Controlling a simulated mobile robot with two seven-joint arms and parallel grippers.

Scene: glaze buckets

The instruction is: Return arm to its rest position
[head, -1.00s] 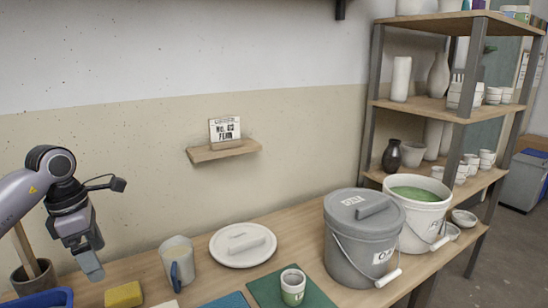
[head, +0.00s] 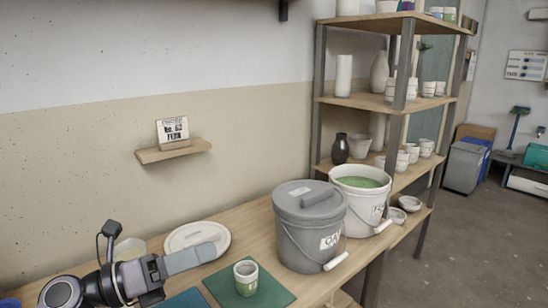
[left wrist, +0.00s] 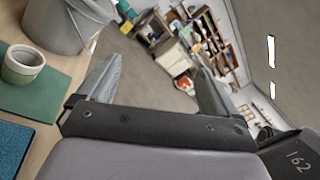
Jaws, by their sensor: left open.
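My left gripper (head: 217,257) reaches in from the lower left of the head view, low over the table and pointing right. In the left wrist view its two fingers (left wrist: 155,92) stand well apart with nothing between them. In the head view it covers part of the round white lid (head: 222,234) and most of what lies at the table's left end. My right gripper is not in any view.
A lidded grey bucket (head: 310,238) and an open white bucket of green glaze (head: 362,183) stand on the table (head: 262,211). A small cup (head: 246,279) sits on a green mat (head: 275,290) near the gripper. A shelf unit (head: 382,101) stands at the right.

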